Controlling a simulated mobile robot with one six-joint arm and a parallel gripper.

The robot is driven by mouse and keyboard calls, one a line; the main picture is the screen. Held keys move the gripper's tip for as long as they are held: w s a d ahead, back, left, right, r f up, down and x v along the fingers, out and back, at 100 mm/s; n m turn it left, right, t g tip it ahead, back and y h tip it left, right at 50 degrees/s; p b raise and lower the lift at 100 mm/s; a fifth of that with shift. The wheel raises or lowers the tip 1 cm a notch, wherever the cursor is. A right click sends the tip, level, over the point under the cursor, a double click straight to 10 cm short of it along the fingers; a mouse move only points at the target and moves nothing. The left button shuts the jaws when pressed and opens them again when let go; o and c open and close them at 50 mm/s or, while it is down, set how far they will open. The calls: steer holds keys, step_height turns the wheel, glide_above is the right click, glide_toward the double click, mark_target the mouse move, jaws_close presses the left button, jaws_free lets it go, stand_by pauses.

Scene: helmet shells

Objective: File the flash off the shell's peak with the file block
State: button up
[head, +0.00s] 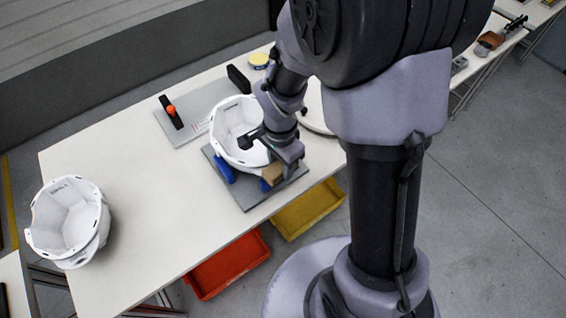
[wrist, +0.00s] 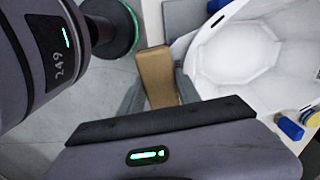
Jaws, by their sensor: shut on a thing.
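My gripper (head: 270,168) is shut on the file block (head: 273,173), a small tan block. In the wrist view the block (wrist: 156,76) stands up between the grey fingers. A white helmet shell (head: 233,125) rests open side up on a grey plate (head: 243,197) with blue supports (head: 222,168). My gripper is at the shell's near right side; the shell also shows in the wrist view (wrist: 250,55). The block is close beside the shell's rim; whether they touch I cannot tell. My gripper and wrist hide part of the rim, and I cannot make out any flash.
A second white shell (head: 75,228) sits at the table's left end. Behind the plate lies a grey board (head: 200,105) with black uprights and an orange knob (head: 171,110). Red (head: 228,266) and yellow (head: 310,210) bins are below the table. The table's left middle (head: 130,170) is clear.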

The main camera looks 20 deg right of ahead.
steer(key=shift+w+d, duration=0.35)
steer(key=shift+d, duration=0.5)
step_height(320, 180, up, 8)
steer(key=p, duration=0.6)
steer(key=shift+r, duration=0.15)
steer(key=shift+f, duration=0.2)
